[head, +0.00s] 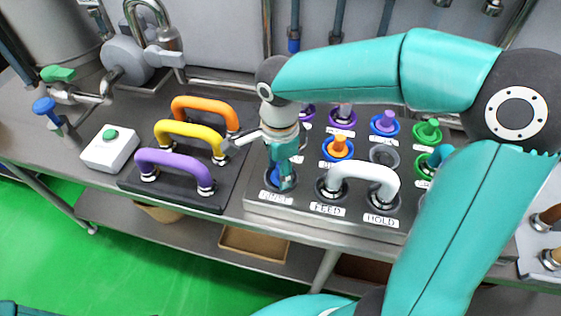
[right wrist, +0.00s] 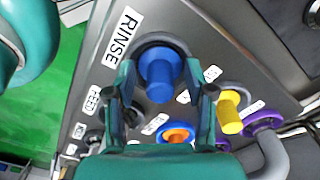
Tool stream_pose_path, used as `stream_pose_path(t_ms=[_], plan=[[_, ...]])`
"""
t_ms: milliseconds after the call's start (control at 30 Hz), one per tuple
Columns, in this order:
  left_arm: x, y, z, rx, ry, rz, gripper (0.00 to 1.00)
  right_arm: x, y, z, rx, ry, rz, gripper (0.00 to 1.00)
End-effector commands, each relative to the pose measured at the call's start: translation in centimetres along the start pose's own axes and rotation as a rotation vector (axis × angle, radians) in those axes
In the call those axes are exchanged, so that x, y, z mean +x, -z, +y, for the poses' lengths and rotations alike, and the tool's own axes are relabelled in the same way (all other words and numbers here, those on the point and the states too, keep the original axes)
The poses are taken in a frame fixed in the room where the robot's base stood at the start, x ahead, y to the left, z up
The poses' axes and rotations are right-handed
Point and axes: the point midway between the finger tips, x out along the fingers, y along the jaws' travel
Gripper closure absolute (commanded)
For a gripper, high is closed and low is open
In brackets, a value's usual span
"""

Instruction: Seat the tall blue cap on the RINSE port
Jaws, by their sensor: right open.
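The tall blue cap (right wrist: 160,76) stands in the dark ring of the RINSE port (right wrist: 176,43), beside the RINSE label (right wrist: 122,36). How deep it sits I cannot tell. My right gripper (head: 283,176) points down over this port at the front left corner of the panel. In the right wrist view its open fingers (right wrist: 160,84) stand on either side of the cap, with gaps visible. In the head view the gripper hides most of the cap (head: 285,184). My left gripper is not in view.
A white handle (head: 365,172) bridges the FEED and HOLD ports to the right. A rack with orange, yellow and purple handles (head: 172,160) and a white button box (head: 108,150) lie left.

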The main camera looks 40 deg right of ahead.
Motion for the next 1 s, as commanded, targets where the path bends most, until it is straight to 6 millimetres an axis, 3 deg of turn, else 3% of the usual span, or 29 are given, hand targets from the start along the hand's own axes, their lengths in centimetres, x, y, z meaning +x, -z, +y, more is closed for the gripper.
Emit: stream_pose_path(t_ms=[233, 700, 1000], plan=[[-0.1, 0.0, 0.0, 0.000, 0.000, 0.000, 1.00, -2.2, -0.1, -0.1, 0.000, 0.006, -0.002, 0.46], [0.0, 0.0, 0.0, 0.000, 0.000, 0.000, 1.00, -10.7, -0.1, -0.2, -0.001, 0.003, -0.001, 0.46], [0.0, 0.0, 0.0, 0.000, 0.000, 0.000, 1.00, -11.9, 0.0, -0.1, 0.000, 0.000, 0.000, 0.46]])
